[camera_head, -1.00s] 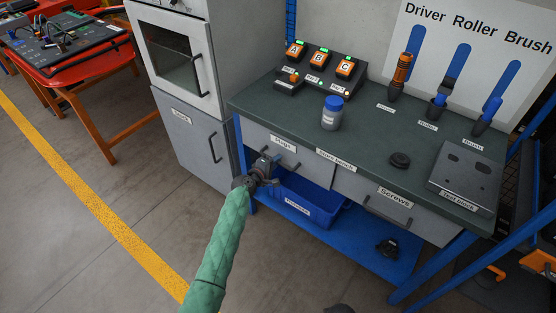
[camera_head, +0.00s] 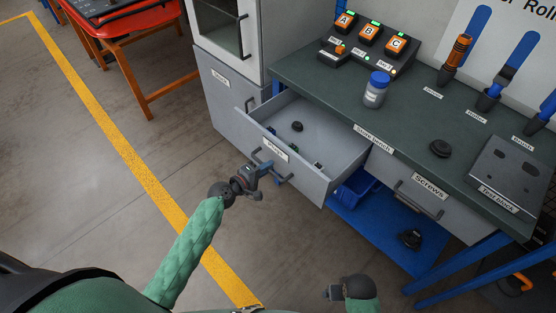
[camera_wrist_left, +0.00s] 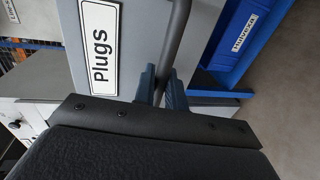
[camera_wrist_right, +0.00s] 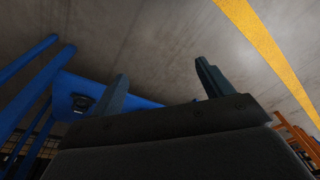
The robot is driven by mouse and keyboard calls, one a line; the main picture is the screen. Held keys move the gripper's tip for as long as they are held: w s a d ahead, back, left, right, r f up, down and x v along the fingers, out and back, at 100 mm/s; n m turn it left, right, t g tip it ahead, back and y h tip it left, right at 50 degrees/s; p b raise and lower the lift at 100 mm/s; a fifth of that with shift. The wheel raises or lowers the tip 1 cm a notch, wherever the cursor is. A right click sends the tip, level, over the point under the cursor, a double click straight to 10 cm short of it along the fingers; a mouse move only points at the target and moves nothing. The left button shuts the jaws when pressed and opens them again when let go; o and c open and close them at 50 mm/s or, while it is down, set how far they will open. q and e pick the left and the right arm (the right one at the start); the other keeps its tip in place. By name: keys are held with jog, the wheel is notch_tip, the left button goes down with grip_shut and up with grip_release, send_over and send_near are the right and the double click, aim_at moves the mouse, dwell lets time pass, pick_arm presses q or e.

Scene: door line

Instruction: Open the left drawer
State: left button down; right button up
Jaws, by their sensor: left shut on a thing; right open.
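The left drawer (camera_head: 318,183), grey with a "Plugs" label, stands pulled out from under the workbench's left side. Its inside shows a black round piece (camera_head: 297,126) and a few small parts near the front wall. My left gripper (camera_head: 264,172) is shut on the drawer's dark bar handle (camera_head: 285,178). In the left wrist view the two fingers (camera_wrist_left: 162,88) sit on both sides of the handle bar (camera_wrist_left: 176,40), beside the "Plugs" label (camera_wrist_left: 100,45). My right gripper (camera_wrist_right: 160,85) is open and empty, low in front of the bench; in the head view it shows at the bottom (camera_head: 335,292).
The "Screws" drawer (camera_head: 420,195) to the right is closed. A blue bin (camera_head: 357,188) sits on the blue lower shelf (camera_head: 385,235). A grey cabinet (camera_head: 228,105) stands left of the open drawer. The floor in front is clear, with a yellow line (camera_head: 130,155).

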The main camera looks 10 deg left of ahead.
pick_arm(q)
jog(key=shift+f+v, duration=0.2)
jog(key=shift+v, duration=0.95)
pick_arm(e)
jog(key=shift+r, duration=1)
jog(key=shift+w, duration=0.1)
pick_arm(q)
jog(key=c, duration=1.6)
grip_release()
pick_arm(e)
jog(key=shift+a, duration=0.1)
pick_arm(q)
jog(key=shift+o, duration=0.2)
jog(key=shift+s+a, duration=0.1)
jog(key=b+v, duration=0.2)
jog(key=v, duration=0.5)
jog(key=shift+s+a, duration=0.2)
pick_arm(e)
notch_tip(320, 180, up, 9)
jog(key=s, duration=0.1)
jog(key=shift+r, duration=0.2)
